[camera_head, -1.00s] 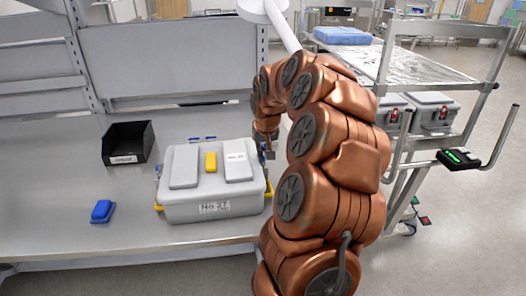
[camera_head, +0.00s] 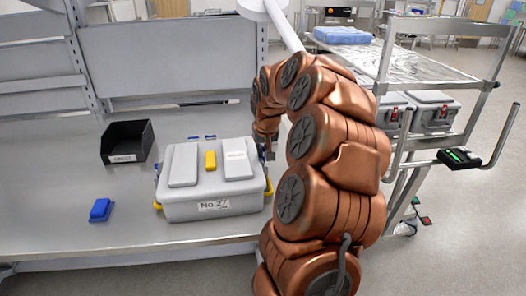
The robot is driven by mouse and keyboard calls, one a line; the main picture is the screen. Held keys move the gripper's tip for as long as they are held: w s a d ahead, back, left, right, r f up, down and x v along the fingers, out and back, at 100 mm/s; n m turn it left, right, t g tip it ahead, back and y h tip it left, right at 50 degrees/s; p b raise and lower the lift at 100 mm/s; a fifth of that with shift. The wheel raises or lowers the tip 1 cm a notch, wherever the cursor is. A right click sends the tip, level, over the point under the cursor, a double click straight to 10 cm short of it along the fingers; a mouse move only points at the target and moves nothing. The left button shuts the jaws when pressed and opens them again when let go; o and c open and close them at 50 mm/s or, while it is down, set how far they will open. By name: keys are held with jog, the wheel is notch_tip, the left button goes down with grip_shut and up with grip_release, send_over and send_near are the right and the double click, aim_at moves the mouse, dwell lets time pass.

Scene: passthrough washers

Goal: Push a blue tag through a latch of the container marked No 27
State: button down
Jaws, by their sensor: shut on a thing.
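The grey container marked No 27 (camera_head: 213,192) stands closed on the table, its label facing front. Yellow latch parts show at its left (camera_head: 157,206) and right (camera_head: 269,187) sides. My gripper (camera_head: 270,153) is at the container's right rear side, largely hidden behind my copper arm. It is small in view; what it holds, and whether a blue tag is in it, cannot be made out. Blue pieces (camera_head: 202,138) lie behind the container.
A black open bin (camera_head: 127,142) stands at the back left. A blue block (camera_head: 101,210) lies on the bare table (camera_head: 60,180) at left. A metal cart (camera_head: 430,75) with grey cases (camera_head: 432,110) stands to the right.

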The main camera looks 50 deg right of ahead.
jog(key=shift+s+a+f, duration=0.15)
jog(key=shift+f, duration=0.45)
jog(key=c, duration=1.3)
grip_release()
jog(key=shift+f, duration=0.1)
jog(key=shift+o, duration=0.4)
jog(key=shift+r, duration=0.2)
jog(key=o, duration=0.6)
jog(key=shift+r, duration=0.15)
jog(key=shift+d+r, duration=0.2)
jog(key=shift+r+p, duration=0.35)
jog(key=shift+r, duration=3)
